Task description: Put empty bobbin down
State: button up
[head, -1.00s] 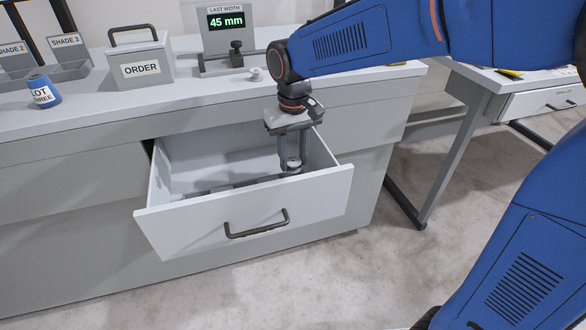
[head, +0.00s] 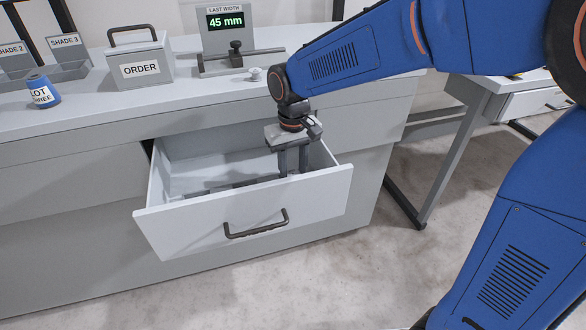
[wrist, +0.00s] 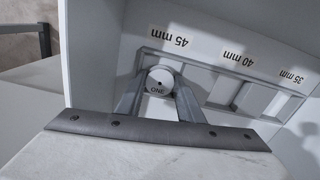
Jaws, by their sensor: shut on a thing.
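The empty bobbin (wrist: 158,78), a pale disc marked ONE, sits between the fingers of my gripper (wrist: 159,90) in the wrist view. My gripper is shut on it. It is over or in the slot beside the 45 mm label (wrist: 168,36); I cannot tell whether it touches the bottom. In the head view my gripper (head: 293,166) points straight down into the open drawer (head: 262,212), at its right side. The fingertips and bobbin are hidden there behind the drawer front.
The drawer's divided rack (wrist: 222,88) has more slots labelled 40 mm and 35 mm. On the worktop stand a grey ORDER box (head: 140,66), a blue LOT THREE cone (head: 42,91), a gauge reading 45 mm (head: 226,20) and a small pale spool (head: 254,74). The drawer walls stand close by.

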jog(key=shift+f, duration=0.2)
jog(key=o, duration=1.1)
jog(key=shift+r, duration=0.1)
notch_tip(320, 180, up, 13)
